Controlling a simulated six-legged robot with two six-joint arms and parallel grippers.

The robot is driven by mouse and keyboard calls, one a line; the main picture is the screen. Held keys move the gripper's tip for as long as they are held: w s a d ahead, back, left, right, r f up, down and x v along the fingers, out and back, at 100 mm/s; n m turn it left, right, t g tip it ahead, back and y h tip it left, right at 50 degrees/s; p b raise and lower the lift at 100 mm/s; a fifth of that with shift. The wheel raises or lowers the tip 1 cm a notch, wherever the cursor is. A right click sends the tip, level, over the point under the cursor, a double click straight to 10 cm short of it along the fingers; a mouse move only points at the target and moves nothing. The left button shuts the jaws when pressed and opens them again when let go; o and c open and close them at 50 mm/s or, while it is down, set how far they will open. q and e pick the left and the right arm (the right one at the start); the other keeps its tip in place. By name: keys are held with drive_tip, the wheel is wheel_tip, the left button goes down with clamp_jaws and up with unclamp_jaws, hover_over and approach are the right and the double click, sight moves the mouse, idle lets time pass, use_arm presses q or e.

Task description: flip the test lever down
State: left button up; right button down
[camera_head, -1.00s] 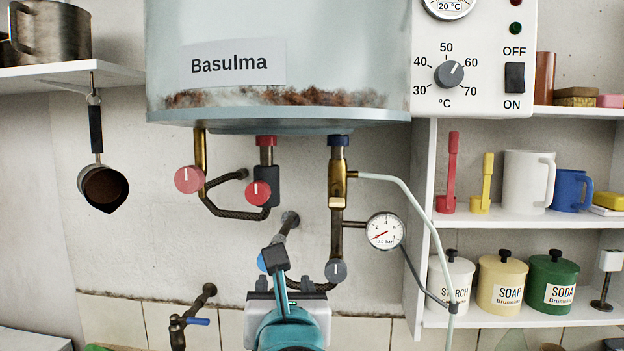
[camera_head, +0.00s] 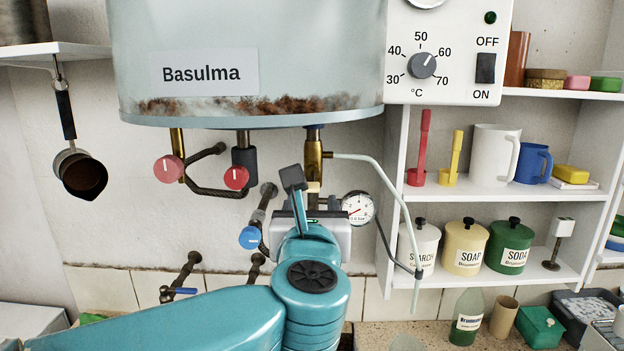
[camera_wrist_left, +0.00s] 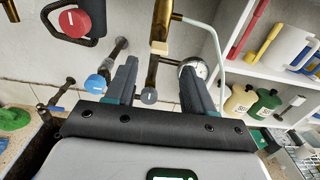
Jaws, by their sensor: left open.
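The brass valve (camera_head: 313,155) hangs under the boiler on the blue-collared pipe. A small pale tab (camera_head: 313,187) on its front looks like the test lever; in the wrist view this tab (camera_wrist_left: 160,47) stands out from the brass body. My left gripper (camera_head: 310,212) is in front of and below the valve, partly hidden by its own wrist. In the wrist view my left gripper (camera_wrist_left: 160,72) is open, its two dark fingers apart and empty. The tab shows beyond the fingertips, between them in the picture; contact is not visible. My right gripper is not in view.
A pressure gauge (camera_head: 358,208) and a pale hose (camera_head: 385,185) are close right of my gripper. A blue knob (camera_head: 250,237) is close left; red knobs (camera_head: 168,169) (camera_head: 236,178) hang further left. The boiler (camera_head: 250,60) is overhead. A shelf unit (camera_head: 395,160) stands right.

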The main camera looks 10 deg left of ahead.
sight(312, 190)
use_arm(q)
drive_tip(key=w, duration=0.2)
drive_tip(key=w+a+p, duration=0.1)
drive_tip(key=w, duration=0.2)
drive_tip(key=w+p, duration=0.1)
drive_tip(key=w, duration=0.1)
drive_tip(key=shift+w+a, duration=0.15)
drive_tip(key=shift+a, duration=0.15)
drive_tip(key=shift+s+d+r, duration=0.1)
drive_tip(key=shift+s+r, duration=0.05)
drive_tip(key=shift+s, duration=0.1)
drive_tip(key=shift+w, duration=0.15)
clamp_jaws()
